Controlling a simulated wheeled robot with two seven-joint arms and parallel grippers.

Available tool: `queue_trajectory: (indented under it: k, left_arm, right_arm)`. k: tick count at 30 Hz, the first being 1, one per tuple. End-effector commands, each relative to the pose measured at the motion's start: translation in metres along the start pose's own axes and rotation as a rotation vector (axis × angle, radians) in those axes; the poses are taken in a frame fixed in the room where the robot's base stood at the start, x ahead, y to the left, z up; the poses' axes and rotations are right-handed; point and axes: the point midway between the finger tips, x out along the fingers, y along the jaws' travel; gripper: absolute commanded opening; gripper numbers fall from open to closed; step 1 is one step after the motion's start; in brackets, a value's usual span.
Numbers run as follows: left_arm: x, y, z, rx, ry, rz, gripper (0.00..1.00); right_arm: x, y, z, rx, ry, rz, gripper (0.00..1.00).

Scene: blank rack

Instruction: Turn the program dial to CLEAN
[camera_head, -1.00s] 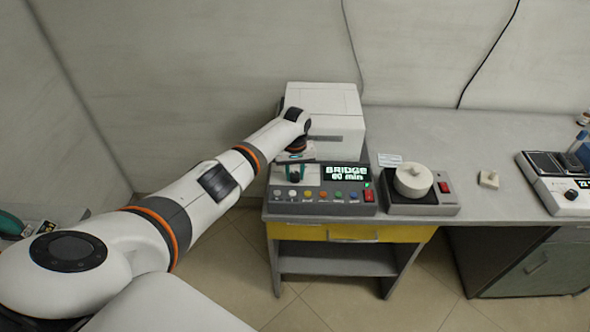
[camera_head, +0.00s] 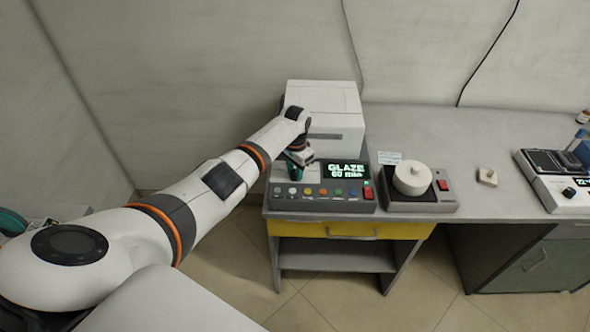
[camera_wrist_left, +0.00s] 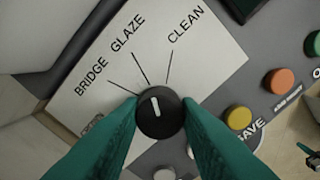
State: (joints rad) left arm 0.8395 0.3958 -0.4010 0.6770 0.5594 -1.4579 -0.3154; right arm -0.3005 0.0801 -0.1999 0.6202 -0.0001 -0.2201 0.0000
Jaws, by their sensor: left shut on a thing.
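The black program dial (camera_wrist_left: 160,113) shows in the left wrist view, on a white plate (camera_wrist_left: 205,50) with the labels BRIDGE, GLAZE and CLEAN. Its white pointer mark leans slightly left of straight up in that view, along the GLAZE line. My left gripper (camera_wrist_left: 160,118) is shut on the dial, one green fingertip on each side. In the head view my left gripper (camera_head: 297,172) is at the left part of the control panel (camera_head: 310,205) and hides the dial. The display (camera_head: 346,171) reads GLAZE and 60 min. My right gripper is not in view.
A row of coloured buttons (camera_head: 322,192) and a red switch (camera_head: 368,193) sit below the display. A white box (camera_head: 325,100) stands behind the panel. To the right are a device with a round white top (camera_head: 413,179) and a small pale block (camera_head: 488,176).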

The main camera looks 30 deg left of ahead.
Motion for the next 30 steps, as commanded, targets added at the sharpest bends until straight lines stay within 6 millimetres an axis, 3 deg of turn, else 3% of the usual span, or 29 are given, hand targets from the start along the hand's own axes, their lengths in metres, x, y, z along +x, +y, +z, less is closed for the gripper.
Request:
queue_trajectory:
  k: [15, 30]
  left_arm:
    - [-0.002, 0.0005, 0.0019, 0.407, -0.007, 0.002, 0.07]
    - [-0.0025, 0.0005, 0.0021, 0.535, -0.007, 0.003, 0.07]
  right_arm:
    - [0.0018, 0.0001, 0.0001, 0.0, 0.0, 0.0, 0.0]
    - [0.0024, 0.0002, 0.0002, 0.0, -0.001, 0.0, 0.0]
